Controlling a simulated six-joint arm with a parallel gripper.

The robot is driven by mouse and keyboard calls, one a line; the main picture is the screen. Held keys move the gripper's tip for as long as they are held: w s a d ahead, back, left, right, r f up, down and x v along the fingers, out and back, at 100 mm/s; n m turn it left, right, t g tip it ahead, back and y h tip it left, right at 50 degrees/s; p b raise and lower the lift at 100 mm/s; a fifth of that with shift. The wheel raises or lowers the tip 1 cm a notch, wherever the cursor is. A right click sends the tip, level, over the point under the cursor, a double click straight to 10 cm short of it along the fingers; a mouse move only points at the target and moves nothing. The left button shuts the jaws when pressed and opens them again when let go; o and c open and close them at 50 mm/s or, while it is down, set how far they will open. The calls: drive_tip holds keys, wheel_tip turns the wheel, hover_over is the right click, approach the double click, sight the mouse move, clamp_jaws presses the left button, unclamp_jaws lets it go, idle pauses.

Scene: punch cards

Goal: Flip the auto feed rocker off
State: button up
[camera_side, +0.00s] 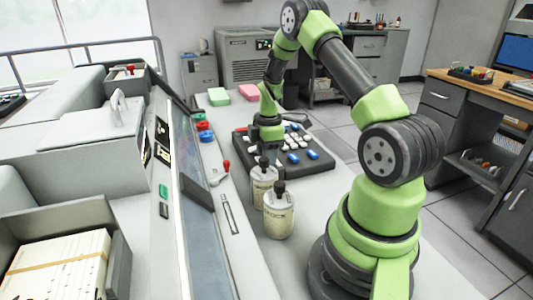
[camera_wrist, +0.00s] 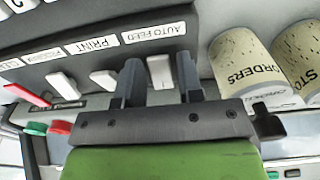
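The auto feed rocker (camera_wrist: 160,72) is a white rocker on the dark switch panel, in line with the "AUTO FEED" label (camera_wrist: 157,33) in the wrist view. My gripper (camera_wrist: 161,84) has its two dark fingers apart, one on each side of this rocker. I cannot tell whether either finger touches it. In the side view my gripper (camera_side: 265,140) points down at the left part of the dark keyed panel (camera_side: 300,180), and it hides the rocker there.
Other white rockers (camera_wrist: 103,78) and a red one (camera_wrist: 25,95) line up to the left in the wrist view. Two labelled jars with dark knobs, a front one (camera_side: 278,218) and a rear one (camera_side: 262,185), stand close to the panel. Pink (camera_side: 248,92) and green (camera_side: 218,97) blocks lie behind.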

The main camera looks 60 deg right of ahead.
drive_tip(key=shift+o, duration=0.9)
wheel_tip(320, 180, up, 10)
drive_tip(key=shift+s+d, duration=0.15)
